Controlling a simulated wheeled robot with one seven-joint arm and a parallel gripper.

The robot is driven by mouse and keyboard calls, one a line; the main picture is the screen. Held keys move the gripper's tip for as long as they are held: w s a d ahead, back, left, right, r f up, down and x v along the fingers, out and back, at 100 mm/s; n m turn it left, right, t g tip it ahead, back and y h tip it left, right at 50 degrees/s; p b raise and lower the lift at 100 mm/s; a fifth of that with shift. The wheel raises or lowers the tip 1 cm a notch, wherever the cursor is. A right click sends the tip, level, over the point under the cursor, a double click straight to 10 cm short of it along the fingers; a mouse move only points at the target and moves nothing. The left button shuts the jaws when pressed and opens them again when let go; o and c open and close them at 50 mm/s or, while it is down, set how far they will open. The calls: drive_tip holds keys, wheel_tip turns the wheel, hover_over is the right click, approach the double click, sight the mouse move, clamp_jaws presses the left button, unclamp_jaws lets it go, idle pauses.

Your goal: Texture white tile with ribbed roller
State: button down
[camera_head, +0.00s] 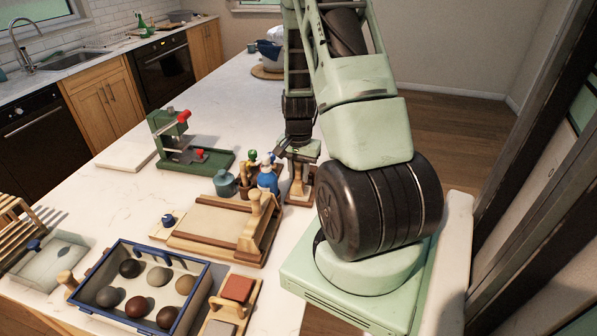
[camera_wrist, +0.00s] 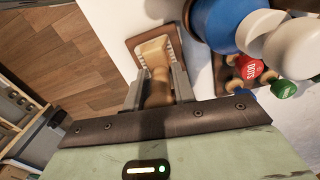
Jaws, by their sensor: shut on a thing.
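My gripper (camera_wrist: 155,92) is shut on the pale wooden handle (camera_wrist: 158,88) of a tool that looks like the ribbed roller. The tool's wider end (camera_wrist: 155,50) is over a small brown wooden holder (camera_wrist: 132,42) with pale ridged sides; I cannot tell whether it rests in it. In the head view my gripper (camera_head: 299,158) is pointed down at the holder (camera_head: 300,193), right of the blue bottle, and hides most of the tool. A flat white square slab (camera_head: 126,157), likely the white tile, lies on the counter left of the green press.
A blue bottle (camera_head: 268,180) and small pots stand close left of my gripper. A wooden board with a beige slab (camera_head: 210,221) and a blue-rimmed crate of balls (camera_head: 105,316) are nearer. The far counter is mostly clear.

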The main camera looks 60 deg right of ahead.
drive_tip(key=shift+r+p, duration=2.2)
drive_tip(key=shift+r, duration=0.8)
drive_tip(key=shift+f, duration=0.1)
